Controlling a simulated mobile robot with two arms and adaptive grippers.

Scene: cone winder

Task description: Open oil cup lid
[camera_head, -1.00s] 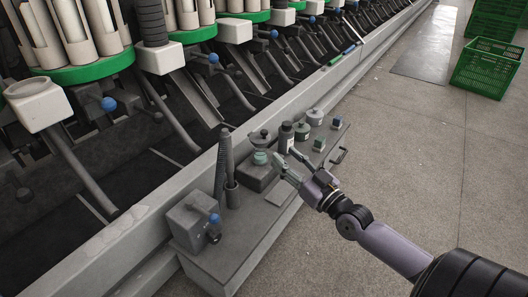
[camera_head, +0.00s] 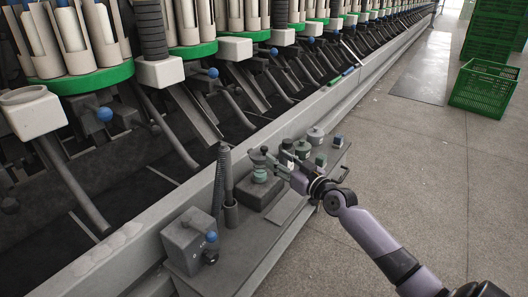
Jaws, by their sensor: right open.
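A small pale green round lid or cup (camera_head: 260,174) sits on a dark block on the grey bench beside the machine; I take it to be the oil cup lid, but the frame is too small to be sure. A grey knobbed part (camera_head: 258,156) stands just behind it. My right gripper (camera_head: 277,163) comes in from the right, open, with its fingers just right of and above the green part. I cannot tell whether a finger touches it. The fingers partly hide the dark bottle and small jars behind. My left gripper is out of view.
The bench also holds a grey box with a blue knob (camera_head: 190,240), a dark upright spring-like rod (camera_head: 220,180) and a grey jar (camera_head: 315,135). The winder (camera_head: 190,70) runs along the left. Green crates (camera_head: 483,86) stand far right.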

